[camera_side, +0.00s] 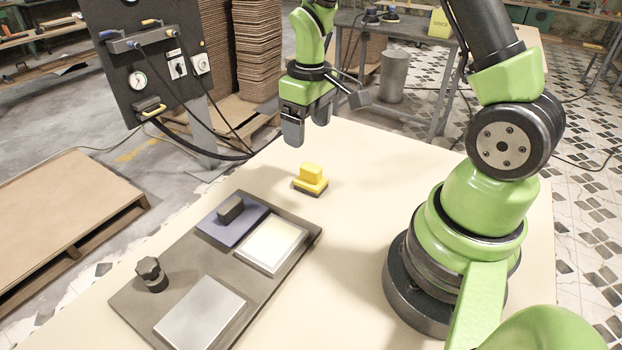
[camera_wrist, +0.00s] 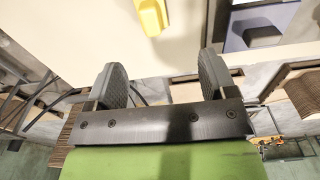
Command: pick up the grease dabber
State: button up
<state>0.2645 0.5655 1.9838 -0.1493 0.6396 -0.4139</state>
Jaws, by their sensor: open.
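My gripper (camera_side: 307,124) is open and empty, fingers pointing down, above the far part of the table; it also shows in the wrist view (camera_wrist: 162,72). A yellow-handled block on a dark base (camera_side: 311,178) sits on the bare table below and nearer the side camera than the gripper; its yellow part is at the top of the wrist view (camera_wrist: 151,16). A black lobed knob on a round base (camera_side: 151,273) stands upright on the dark board. A dark block (camera_side: 231,208) rests on a blue pad. I cannot tell for sure which is the grease dabber.
The dark board (camera_side: 128,305) carries the blue pad (camera_side: 216,229), a white-topped tray (camera_side: 271,244) and a grey plate (camera_side: 200,314). A black control panel (camera_side: 150,60) with gauge and cables stands behind the table. Bare tabletop (camera_side: 350,235) lies right of the board.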

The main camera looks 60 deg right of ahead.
aim_at(311, 166)
jog(key=f, duration=0.6)
jog(key=shift+d+f, duration=0.1)
jog(key=shift+d, duration=0.25)
jog(key=shift+d+f, duration=0.15)
jog(key=shift+f, duration=1.35)
jog(key=shift+d+f, duration=0.15)
jog(key=shift+f, duration=1.35)
jog(key=c, duration=1.1)
jog(key=shift+o, duration=0.2)
jog(key=shift+r, duration=0.15)
notch_tip(311, 166, up, 10)
jog(key=shift+f, duration=0.1)
jog(key=o, duration=0.4)
jog(key=shift+c, duration=1.4)
